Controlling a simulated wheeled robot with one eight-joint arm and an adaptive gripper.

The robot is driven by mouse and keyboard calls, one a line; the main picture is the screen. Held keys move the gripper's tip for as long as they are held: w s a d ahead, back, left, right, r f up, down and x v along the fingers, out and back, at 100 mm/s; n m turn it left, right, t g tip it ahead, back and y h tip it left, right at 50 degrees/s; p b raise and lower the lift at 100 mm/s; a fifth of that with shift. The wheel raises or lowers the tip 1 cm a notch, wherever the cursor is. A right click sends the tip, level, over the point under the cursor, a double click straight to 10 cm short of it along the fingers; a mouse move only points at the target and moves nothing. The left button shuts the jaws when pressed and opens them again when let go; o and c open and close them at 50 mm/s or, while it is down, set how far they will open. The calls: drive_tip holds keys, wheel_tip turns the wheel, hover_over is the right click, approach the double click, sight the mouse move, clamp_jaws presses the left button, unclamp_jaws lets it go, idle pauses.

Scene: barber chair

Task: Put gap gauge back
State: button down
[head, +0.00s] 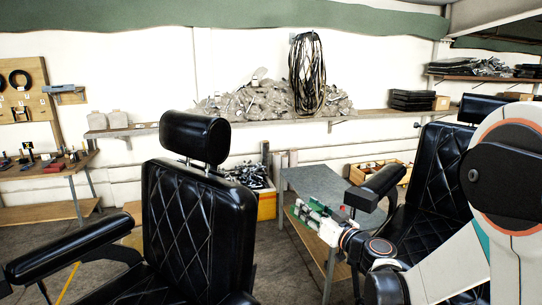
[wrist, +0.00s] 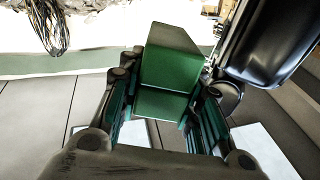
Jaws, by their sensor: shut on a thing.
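The gap gauge appears to be the green stepped block (wrist: 165,62) held between the fingers in the wrist view. My gripper (wrist: 160,108) is shut on it, with green finger pads at both sides. The lower part of the block is hidden by the gripper body. In the head view my gripper (head: 304,212) is beside the right barber chair's armrest, over or in front of a grey table (head: 325,182); the height above it cannot be told. The block is too small there to separate from the green fingers.
A black barber chair (head: 200,215) stands at left front, another (head: 445,165) at right. The right chair's black armrest (head: 376,186) is close to my gripper and probably shows in the wrist view (wrist: 275,45). A workbench with tools (head: 50,168) stands far left, with a wall shelf (head: 355,117) behind.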

drive_tip(key=d+f+m+t+h+b, duration=0.1)
drive_tip(key=d+f+m+h+b, duration=0.1)
drive_tip(key=f+b, duration=0.3)
drive_tip(key=w+d+f+m+h+b, duration=0.1)
drive_tip(key=d+f+h+b, duration=0.3)
drive_tip(key=f, duration=0.5)
drive_tip(key=d+f+m+t+h+b, duration=0.1)
drive_tip(key=d+f+m+h+b, duration=0.2)
drive_tip(key=f+b, duration=0.4)
drive_tip(key=shift+w+t, duration=0.15)
drive_tip(key=shift+t, duration=0.15)
idle(0.9)
